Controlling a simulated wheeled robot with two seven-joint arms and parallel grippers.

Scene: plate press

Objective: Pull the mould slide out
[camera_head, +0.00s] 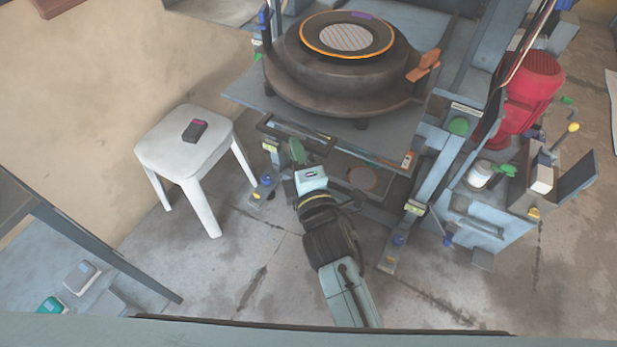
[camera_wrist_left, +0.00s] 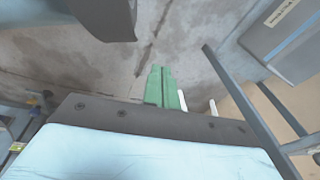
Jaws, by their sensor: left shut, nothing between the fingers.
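The mould slide (camera_head: 243,93) is a flat grey plate in the press, carrying a dark round mould (camera_head: 290,82) with an orange-ringed, striped disc on top. A dark bar handle (camera_head: 283,128) sits at the slide's front edge. My right gripper (camera_head: 297,151), with green fingers, is at the handle, close to its bar. Whether the fingers close around the bar is too small to tell. My left gripper (camera_wrist_left: 163,86) shows in the left wrist view with its green fingers together and empty, over the floor. It is not visible in the head view.
A white stool (camera_head: 185,142) with a small dark device (camera_head: 194,131) stands left of the press. A grey cabinet (camera_head: 480,225) with a red motor (camera_head: 527,95) stands at the right. A grey table (camera_head: 90,240) is at the lower left. The floor before the press is open.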

